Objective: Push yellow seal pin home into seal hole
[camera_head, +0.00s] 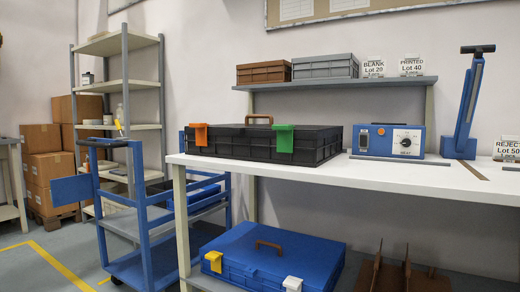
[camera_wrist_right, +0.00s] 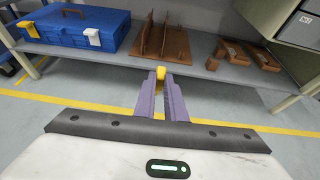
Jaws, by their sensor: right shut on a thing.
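My right gripper (camera_wrist_right: 163,82) shows in the right wrist view with its purple fingers shut on a small yellow piece, the seal pin (camera_wrist_right: 160,71), which sticks out at the fingertips. The pin is in front of the lower shelf and appears apart from everything. A blue case (camera_head: 262,258) with one yellow latch (camera_head: 213,261) and one white latch lies on the lower shelf; it also shows in the right wrist view (camera_wrist_right: 72,28). A black case (camera_head: 262,145) with orange and green latches lies on the white bench. I cannot make out a seal hole. No gripper shows in the head view.
The white bench (camera_head: 380,172) carries a blue control box (camera_head: 389,140) and a blue lever press (camera_head: 467,110). Brown racks (camera_wrist_right: 165,42) stand on the lower shelf (camera_wrist_right: 212,68). A blue cart (camera_head: 150,225) stands at the left. The floor before the shelf is clear.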

